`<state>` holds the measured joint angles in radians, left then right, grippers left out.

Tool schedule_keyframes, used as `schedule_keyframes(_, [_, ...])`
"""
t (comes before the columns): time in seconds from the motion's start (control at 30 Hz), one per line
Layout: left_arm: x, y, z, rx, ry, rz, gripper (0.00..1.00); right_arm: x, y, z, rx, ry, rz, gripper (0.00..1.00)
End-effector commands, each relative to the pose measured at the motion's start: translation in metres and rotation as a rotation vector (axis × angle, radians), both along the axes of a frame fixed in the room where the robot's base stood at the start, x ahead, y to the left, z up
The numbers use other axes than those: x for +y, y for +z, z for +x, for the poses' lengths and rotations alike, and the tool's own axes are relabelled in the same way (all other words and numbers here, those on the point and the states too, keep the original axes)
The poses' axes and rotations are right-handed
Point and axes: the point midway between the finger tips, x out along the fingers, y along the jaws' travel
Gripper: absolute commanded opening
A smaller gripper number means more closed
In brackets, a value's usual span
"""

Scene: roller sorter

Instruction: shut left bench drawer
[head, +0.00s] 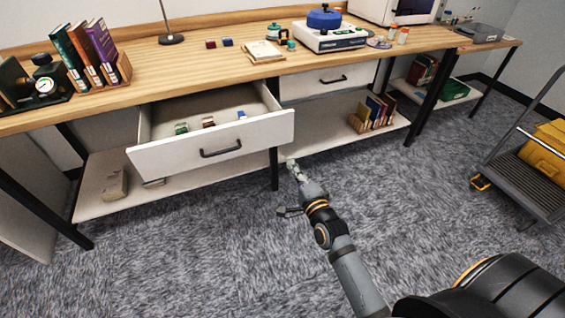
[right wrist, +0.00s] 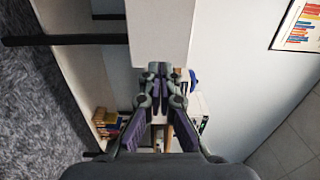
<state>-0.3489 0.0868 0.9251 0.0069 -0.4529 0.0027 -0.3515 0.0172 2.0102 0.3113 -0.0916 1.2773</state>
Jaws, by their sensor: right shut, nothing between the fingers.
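The left bench drawer (head: 260,130) is pulled out from under the wooden bench top. Its white front has a dark bar handle (head: 220,149), and small coloured blocks lie inside it. My right gripper (head: 292,165) is near the lower right corner of the drawer front, to the right of the handle. In the right wrist view the gripper (right wrist: 161,70) has its fingertips together and holds nothing. A white panel (right wrist: 160,30), apparently the drawer front, is just beyond the tips; I cannot tell whether they touch it. My left gripper is not in view.
A second bench drawer (head: 310,84) to the right is closed. Black table legs (head: 274,170) and a low shelf (head: 95,195) are under the bench. Books and instruments stand on the bench top (head: 190,65). A cart (head: 520,180) stands at right; carpet in front is clear.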

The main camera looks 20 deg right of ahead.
Motion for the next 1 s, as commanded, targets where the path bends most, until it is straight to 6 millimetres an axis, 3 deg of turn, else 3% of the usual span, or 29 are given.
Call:
schedule_keyframes(0.23, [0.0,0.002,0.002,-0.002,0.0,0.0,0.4,0.0,0.003,0.013,-0.003,0.0,0.004,0.0])
schedule_keyframes(0.7, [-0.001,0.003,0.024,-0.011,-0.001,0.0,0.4,0.004,0.002,0.11,-0.003,0.0,0.0,0.0])
schedule_keyframes(1.0, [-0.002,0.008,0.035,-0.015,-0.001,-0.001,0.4,0.005,0.002,0.139,0.0,0.0,0.0,0.0])
